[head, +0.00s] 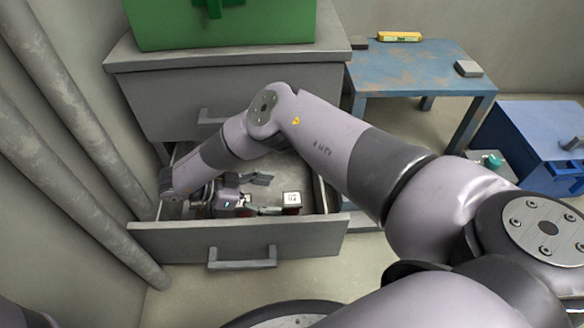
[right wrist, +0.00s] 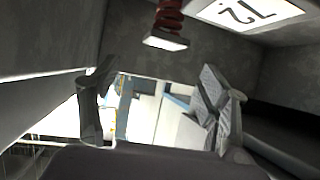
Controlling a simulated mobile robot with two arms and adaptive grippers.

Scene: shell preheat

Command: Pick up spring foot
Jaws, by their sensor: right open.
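In the right wrist view, a red coil spring with a pale square pad at its end, which looks like the spring foot (right wrist: 166,38), is at the top middle. It lies beyond the fingertips, apart from them. In the head view, a block with a white printed label (head: 292,198) and red parts beneath it lies inside the open drawer; I cannot clearly make out the spring there. My right gripper (head: 268,194) is open and empty inside the drawer, left of the labelled block. Its spread fingers also show in the wrist view (right wrist: 158,80). My left gripper is out of view.
The grey open drawer (head: 180,240) has walls close around the gripper. Its cabinet (head: 165,95) carries a green box (head: 270,25). A blue table (head: 400,75) and a blue box (head: 540,130) stand at right. Pipes (head: 55,200) run along the left wall.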

